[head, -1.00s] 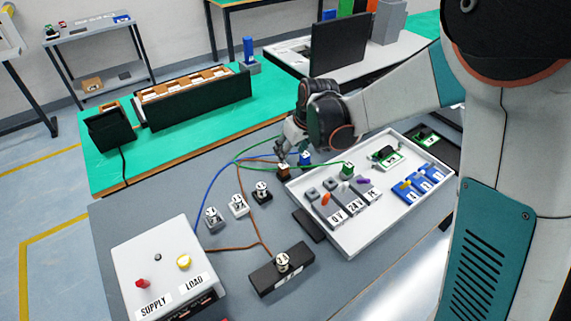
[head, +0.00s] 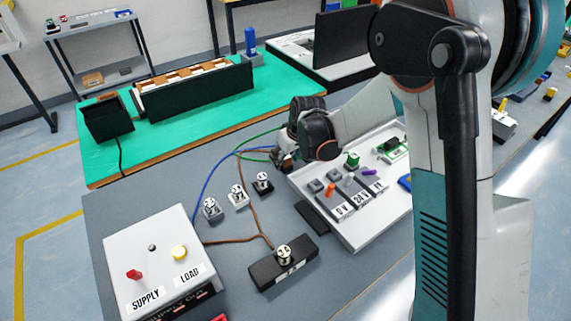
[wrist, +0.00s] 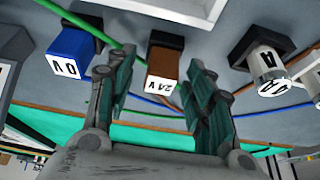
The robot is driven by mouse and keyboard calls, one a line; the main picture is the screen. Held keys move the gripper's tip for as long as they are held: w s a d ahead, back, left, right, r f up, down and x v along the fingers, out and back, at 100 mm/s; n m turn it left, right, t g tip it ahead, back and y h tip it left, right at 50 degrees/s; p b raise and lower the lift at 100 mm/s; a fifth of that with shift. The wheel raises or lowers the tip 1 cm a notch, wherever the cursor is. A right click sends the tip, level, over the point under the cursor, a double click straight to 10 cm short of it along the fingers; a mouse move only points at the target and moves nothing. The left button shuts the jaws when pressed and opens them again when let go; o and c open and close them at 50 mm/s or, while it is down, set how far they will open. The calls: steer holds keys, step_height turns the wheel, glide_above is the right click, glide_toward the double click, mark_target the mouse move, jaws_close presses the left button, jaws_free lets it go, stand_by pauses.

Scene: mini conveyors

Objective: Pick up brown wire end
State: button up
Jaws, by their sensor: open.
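The brown wire end, a brown block with a white face marked 24V (wrist: 162,65), is in the middle of the wrist view. My gripper (wrist: 160,95) is open, with one finger on each side of the block and gaps visible. In the head view my gripper (head: 281,158) is low over the grey table and hides most of the block. The brown wire (head: 251,215) runs across the table to the left of the gripper. A blue end block marked 0V (wrist: 70,55) stands left of the brown one in the wrist view.
A black-based post (wrist: 262,60) stands to the right of the brown block. A white tray (head: 355,238) with terminals is right of the gripper. The supply box (head: 150,245) and a black block (head: 283,265) are nearer. Blue and green wires run close by.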

steer(key=c, duration=1.1)
steer(key=shift+r, duration=0.1)
steer(key=shift+c, duration=0.2)
